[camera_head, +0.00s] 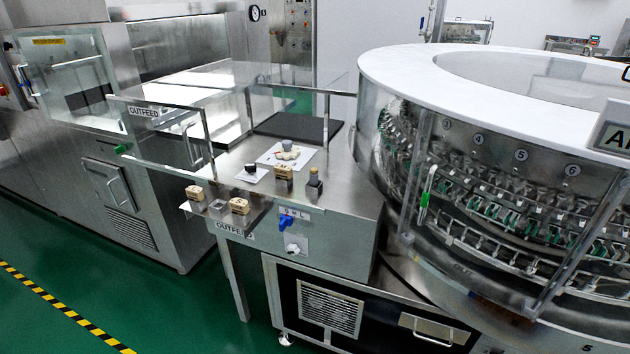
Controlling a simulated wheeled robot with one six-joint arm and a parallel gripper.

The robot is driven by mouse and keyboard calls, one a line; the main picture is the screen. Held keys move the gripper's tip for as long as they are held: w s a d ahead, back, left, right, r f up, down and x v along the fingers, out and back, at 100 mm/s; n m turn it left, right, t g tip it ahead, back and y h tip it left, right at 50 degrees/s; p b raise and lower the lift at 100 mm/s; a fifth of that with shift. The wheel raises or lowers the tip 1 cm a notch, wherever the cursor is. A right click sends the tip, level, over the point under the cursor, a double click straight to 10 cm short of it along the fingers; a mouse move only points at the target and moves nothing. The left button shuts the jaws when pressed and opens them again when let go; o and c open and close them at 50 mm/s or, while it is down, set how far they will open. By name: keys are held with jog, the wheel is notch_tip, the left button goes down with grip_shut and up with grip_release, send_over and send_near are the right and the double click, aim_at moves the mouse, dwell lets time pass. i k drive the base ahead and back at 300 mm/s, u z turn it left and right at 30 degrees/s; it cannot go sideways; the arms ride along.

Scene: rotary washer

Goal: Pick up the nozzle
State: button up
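No part is plainly marked as the nozzle, and I cannot tell for certain which small piece it is. A small dark upright piece with a tan top (314,182) stands near the right side of the steel outfeed table (345,205). A black knob-like piece (251,169) sits on a small white card to its left. A cream, lobed part with a grey top (288,151) sits on a white sheet behind them. All are small in the picture. My gripper is not in view.
Tan blocks (283,173) (194,193) (239,206) sit on the table and its front ledge. A blue handle (286,221) is on the table's front face. The round washer (480,180) stands right; metal rails (160,163) border the left. Green floor (110,270) is open at front left.

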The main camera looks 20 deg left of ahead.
aim_at(314, 175)
jog(key=u, duration=0.55)
jog(key=k, duration=0.65)
jog(key=u, duration=1.15)
jog(key=i, duration=1.35)
jog(key=z, duration=0.9)
jog(key=i, duration=0.7)
jog(key=z, duration=0.75)
